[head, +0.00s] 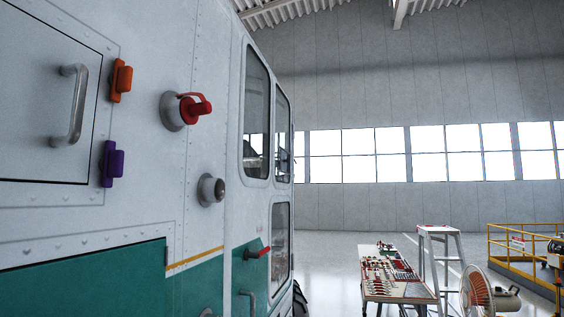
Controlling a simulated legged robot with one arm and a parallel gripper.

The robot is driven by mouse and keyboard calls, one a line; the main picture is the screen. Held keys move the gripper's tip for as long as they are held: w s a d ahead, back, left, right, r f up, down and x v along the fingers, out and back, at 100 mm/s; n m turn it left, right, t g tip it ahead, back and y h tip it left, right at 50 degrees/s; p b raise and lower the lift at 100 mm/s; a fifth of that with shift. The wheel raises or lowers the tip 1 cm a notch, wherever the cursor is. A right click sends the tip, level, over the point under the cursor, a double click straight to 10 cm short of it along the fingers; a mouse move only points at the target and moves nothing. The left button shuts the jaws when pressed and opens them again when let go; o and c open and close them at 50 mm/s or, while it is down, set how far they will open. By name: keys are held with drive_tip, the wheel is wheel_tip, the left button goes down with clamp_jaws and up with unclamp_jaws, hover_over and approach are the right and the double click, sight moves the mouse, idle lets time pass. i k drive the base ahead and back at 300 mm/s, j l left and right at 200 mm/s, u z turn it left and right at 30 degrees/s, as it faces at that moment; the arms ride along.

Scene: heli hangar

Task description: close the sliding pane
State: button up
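I cannot tell which of these holds the sliding pane, or whether a pane stands open; the glass is seen at a steep angle. A red lever handle (258,252) sits left of the lower window. My gripper is not in view.
A closed-looking hatch (40,90) has a metal handle (72,105), with an orange latch (121,80) and purple latch (113,164) beside it. A red-capped fitting (190,108) protrudes.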

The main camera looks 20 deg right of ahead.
sight(284, 160)
drive_tip(key=i+l+z, duration=0.4)
drive_tip(key=i, duration=0.35)
drive_tip(key=i+z, duration=0.35)
drive_tip(key=i, duration=0.45)
